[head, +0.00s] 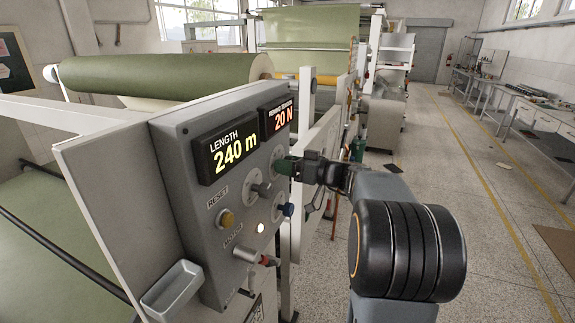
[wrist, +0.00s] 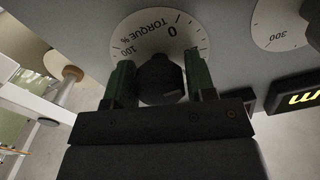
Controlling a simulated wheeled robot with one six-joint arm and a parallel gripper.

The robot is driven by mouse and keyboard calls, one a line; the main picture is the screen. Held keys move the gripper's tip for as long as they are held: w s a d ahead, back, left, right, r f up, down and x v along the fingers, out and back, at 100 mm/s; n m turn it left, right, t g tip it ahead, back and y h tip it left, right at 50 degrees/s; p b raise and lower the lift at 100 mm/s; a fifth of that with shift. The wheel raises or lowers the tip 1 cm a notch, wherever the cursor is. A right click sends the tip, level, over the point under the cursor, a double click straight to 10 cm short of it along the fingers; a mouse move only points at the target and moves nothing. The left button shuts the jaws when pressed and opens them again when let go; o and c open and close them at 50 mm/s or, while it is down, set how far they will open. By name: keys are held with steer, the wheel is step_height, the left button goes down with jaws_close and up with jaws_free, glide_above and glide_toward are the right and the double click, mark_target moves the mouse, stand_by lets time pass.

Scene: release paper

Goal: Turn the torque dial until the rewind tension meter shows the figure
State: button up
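The torque dial is a dark knob (wrist: 161,80) on a round white plate marked "TORQUE %" (wrist: 150,38), with 0 and 100 readable in the wrist view. My gripper (wrist: 160,76) has one green finger on each side of the knob, which fills the gap between them. In the head view my gripper (head: 284,166) is at the right side of the grey control panel and hides most of this dial. The rewind tension meter (head: 280,117) reads 20 N in orange. The knob's pointer cannot be made out.
The length meter (head: 228,149) reads 240 m. Below it are another dial (head: 257,187), a yellow reset button (head: 225,219), a blue knob (head: 285,211) and a red-tipped motor lever (head: 262,259). A small tray (head: 172,290) juts from the panel. The aisle floor at right is mostly clear.

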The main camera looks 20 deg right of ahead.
steer(key=c, duration=0.5)
steer(key=shift+c, duration=0.2)
steer(key=shift+f+b, duration=0.15)
steer(key=shift+b, duration=0.45)
steer(key=shift+f+m+b, duration=0.1)
steer(key=shift+m+b, duration=0.3)
steer(key=shift+b, duration=0.05)
steer(key=shift+m+b, duration=0.8)
steer(key=shift+b, duration=0.4)
steer(key=m+b, duration=0.2)
steer(key=m, duration=0.2)
steer(key=shift+b, duration=0.4)
steer(key=m, duration=0.6)
steer(key=shift+r+m, duration=0.3)
steer(key=shift+m, duration=0.1)
steer(key=m+p, duration=0.1)
steer(key=m, duration=0.4)
steer(key=shift+m, duration=0.3)
